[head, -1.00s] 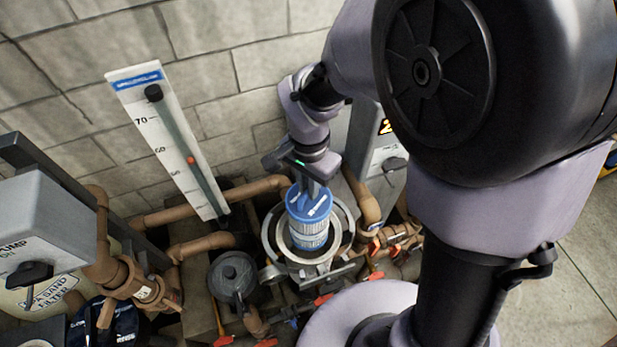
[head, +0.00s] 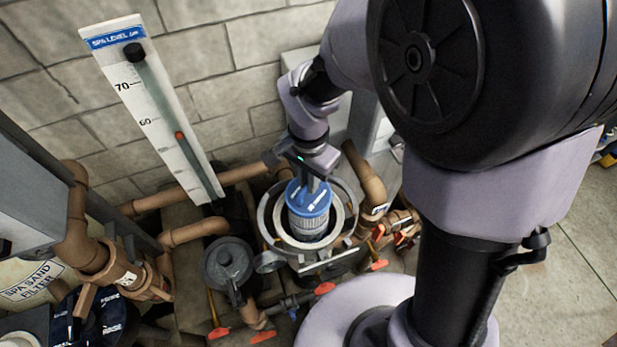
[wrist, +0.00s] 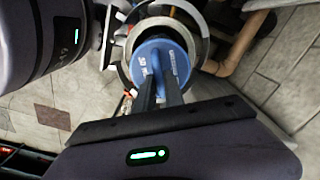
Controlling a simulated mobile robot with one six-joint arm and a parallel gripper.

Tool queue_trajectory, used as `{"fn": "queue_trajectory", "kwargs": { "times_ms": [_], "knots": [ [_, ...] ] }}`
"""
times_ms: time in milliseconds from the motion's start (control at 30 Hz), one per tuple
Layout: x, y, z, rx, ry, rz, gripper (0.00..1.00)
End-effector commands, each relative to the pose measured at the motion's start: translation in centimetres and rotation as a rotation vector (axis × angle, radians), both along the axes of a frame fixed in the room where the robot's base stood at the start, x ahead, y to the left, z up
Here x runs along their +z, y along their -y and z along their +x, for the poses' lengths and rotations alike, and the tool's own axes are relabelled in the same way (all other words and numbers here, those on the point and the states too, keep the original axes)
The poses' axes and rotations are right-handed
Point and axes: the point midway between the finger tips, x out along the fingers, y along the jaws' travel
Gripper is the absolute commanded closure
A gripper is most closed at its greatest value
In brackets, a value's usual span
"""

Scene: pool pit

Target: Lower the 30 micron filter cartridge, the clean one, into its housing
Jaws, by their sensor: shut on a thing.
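My gripper (head: 313,184) is shut on the blue top of the filter cartridge (head: 308,222), which has a pale pleated body. I hold it roughly upright over the round metal housing (head: 265,219). Its lower part appears to be inside the open rim, and its bottom end is hard to make out. In the wrist view, the blue cap (wrist: 170,58) sits between my two fingers (wrist: 160,95), with partly readable white lettering. The housing rim (wrist: 200,28) shows around and behind the cap. I cannot tell whether the cartridge touches the rim.
Brown pipes (head: 225,177) run behind and beside the housing. A dark lidded pot (head: 228,262) stands just to its left. Red-handled valves (head: 325,288) lie in front. A white level gauge (head: 150,105) leans by the block wall. Bare floor (head: 570,260) lies at right.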

Motion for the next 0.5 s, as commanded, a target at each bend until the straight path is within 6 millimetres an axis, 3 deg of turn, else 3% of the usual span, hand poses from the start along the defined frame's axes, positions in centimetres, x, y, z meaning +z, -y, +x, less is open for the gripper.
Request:
{"fn": "queue_trajectory", "kwargs": {
  "times_ms": [500],
  "knots": [
    [-4.6, 0.0, 0.0, 0.0, 0.0, 0.0, 1.0]
  ]
}}
